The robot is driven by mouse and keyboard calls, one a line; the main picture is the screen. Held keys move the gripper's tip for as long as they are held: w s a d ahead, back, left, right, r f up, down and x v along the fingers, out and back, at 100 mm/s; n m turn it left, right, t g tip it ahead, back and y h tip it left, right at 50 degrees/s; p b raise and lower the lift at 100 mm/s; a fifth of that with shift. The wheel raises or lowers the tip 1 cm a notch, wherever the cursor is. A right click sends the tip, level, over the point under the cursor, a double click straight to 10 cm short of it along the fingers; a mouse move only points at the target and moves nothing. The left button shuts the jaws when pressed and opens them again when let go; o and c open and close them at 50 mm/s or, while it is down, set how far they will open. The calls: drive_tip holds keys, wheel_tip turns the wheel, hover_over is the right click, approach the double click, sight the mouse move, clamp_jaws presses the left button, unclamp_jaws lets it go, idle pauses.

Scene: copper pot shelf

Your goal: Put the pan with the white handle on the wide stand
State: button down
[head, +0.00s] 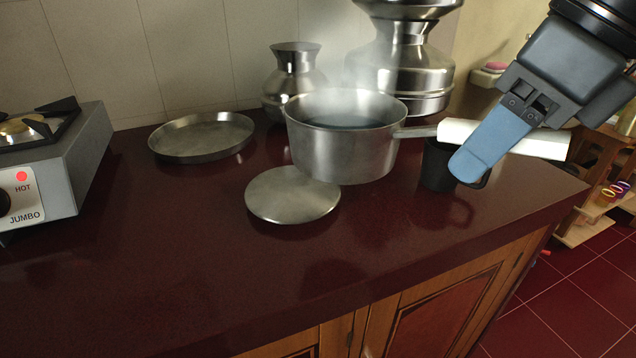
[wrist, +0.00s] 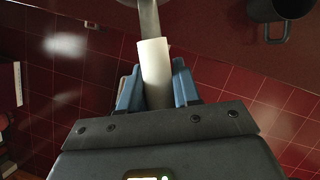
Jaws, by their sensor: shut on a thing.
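The steel pan (head: 340,150) with the white handle (head: 520,139) holds dark steaming liquid and looks level, apparently held above the counter. My gripper (head: 470,165) is shut on the white handle, to the right of the pan. A flat round metal disc (head: 292,196), which looks like the wide stand, sits on the counter in front and left of the pan. The pan hides its back right edge.
A shallow round tray (head: 202,137) lies at the back left, beside the stove (head: 60,165). Metal vessels (head: 295,75) stand along the wall. A black mug (head: 438,166) stands under the handle; it also shows in the wrist view (wrist: 283,12). The front counter is clear.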

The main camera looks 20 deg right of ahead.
sight(377, 160)
drive_tip(key=shift+w+a+r+p, duration=0.15)
drive_tip(key=shift+w+p, duration=0.25)
drive_tip(key=shift+p, duration=0.15)
drive_tip(key=w+a+f, duration=0.1)
drive_tip(key=w+f, duration=0.1)
drive_tip(key=w, duration=0.1)
drive_tip(key=w+a+f, duration=0.1)
drive_tip(key=w+f, duration=0.1)
drive_tip(key=w, duration=0.1)
drive_tip(key=w+a+f, duration=0.1)
drive_tip(key=w+f, duration=0.1)
drive_tip(key=w, duration=0.1)
drive_tip(key=shift+w+a+f+p, duration=0.25)
drive_tip(key=shift+w+f+p, duration=0.1)
drive_tip(key=shift+f+p, duration=0.05)
drive_tip(key=shift+f, duration=2.05)
drive_tip(key=c, duration=0.8)
unclamp_jaws()
drive_tip(key=v, duration=1.2)
